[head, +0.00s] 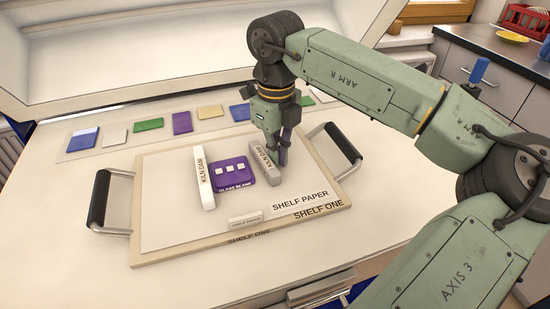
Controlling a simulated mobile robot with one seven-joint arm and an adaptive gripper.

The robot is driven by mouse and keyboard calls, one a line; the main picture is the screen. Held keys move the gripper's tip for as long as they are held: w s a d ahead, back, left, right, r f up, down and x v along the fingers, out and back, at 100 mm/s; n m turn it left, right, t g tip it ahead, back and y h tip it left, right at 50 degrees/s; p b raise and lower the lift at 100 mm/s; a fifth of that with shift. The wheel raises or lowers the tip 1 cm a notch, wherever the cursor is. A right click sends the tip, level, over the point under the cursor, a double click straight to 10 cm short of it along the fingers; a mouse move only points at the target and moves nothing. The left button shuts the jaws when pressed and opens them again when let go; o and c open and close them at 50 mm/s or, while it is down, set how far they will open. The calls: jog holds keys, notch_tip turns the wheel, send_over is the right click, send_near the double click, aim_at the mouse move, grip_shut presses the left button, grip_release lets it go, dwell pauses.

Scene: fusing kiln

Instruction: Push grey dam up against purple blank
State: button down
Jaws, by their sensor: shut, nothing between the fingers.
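The purple blank (231,176) lies flat on the white shelf paper, with several small white squares on top and a "GLASS BLANK" label. The grey dam (263,157), marked "KILN DAM", lies just right of the blank, slightly angled, with what looks like a narrow gap between them. My gripper (282,160) points down, shut and empty, with its fingertips low at the right side of the grey dam. I cannot tell whether they touch it. A white dam (203,182) lies along the blank's left side.
A small pale block (245,220) lies in front of the blank on the shelf paper (165,215). The shelf board (190,255) has black handles at left (98,198) and right (344,141). Several coloured glass pieces (182,122) lie in a row behind.

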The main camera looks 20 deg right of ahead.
jog(key=shift+a, duration=0.8)
dwell(0.5)
jog(key=shift+d, duration=0.15)
jog(key=shift+d, duration=0.45)
jog(key=shift+r, duration=0.1)
notch_tip(320, 180, up, 9)
jog(key=p, duration=0.5)
dwell(0.4)
jog(key=shift+s+f, duration=0.15)
jog(key=shift+f, duration=0.05)
dwell(0.4)
